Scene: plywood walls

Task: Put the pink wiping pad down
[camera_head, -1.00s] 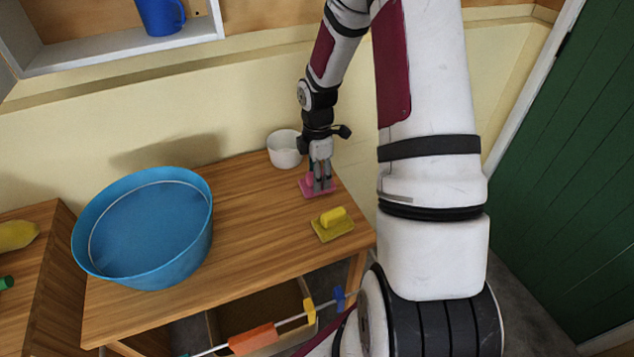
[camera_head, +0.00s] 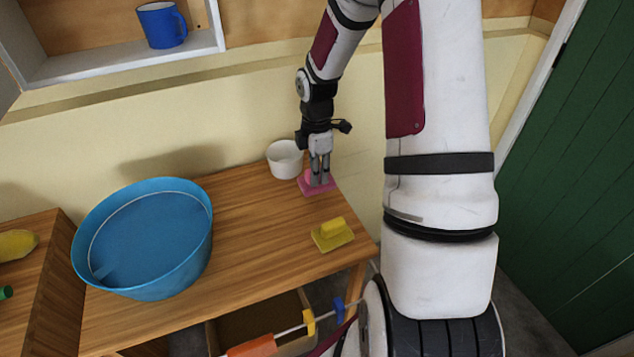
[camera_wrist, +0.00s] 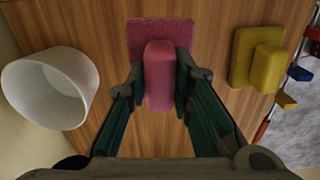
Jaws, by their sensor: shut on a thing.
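The pink wiping pad (camera_head: 326,186) is at the back right of the wooden table, flat side down. It seems to rest on the tabletop or just above it; I cannot tell which. In the wrist view its block-shaped pink handle (camera_wrist: 159,75) stands between my two fingers. My gripper (camera_head: 320,184) points down over the pad and is shut on the handle, and it also shows in the wrist view (camera_wrist: 160,90).
A white bowl (camera_head: 284,159) stands close to the left of my gripper. A yellow pad (camera_head: 333,236) lies nearer the table's right edge. A large blue tub (camera_head: 150,285) fills the table's left part. Bare wooden tabletop (camera_head: 250,225) lies between them.

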